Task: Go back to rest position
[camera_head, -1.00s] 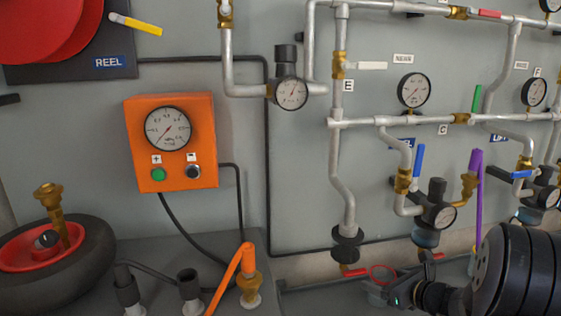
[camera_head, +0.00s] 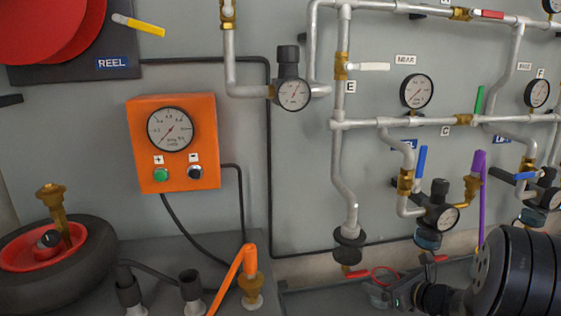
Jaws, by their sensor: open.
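My gripper (camera_head: 378,288) is low in the head view, right of centre, beside the large black arm joint at the lower right. It is small and partly hidden in this view, and I see nothing held in it. A thin red ring (camera_head: 385,274) shows right at the gripper, and I cannot tell whether they touch. The gripper is below the vertical pipe with the black foot (camera_head: 348,244) and the gauge with the black knob (camera_head: 440,215).
A grey wall panel carries pipes, gauges and coloured valve levers, including a purple one (camera_head: 481,200) close to my arm. An orange control box (camera_head: 174,145) hangs at left. Below it are a wheel (camera_head: 55,262), black fittings and an orange lever (camera_head: 228,280).

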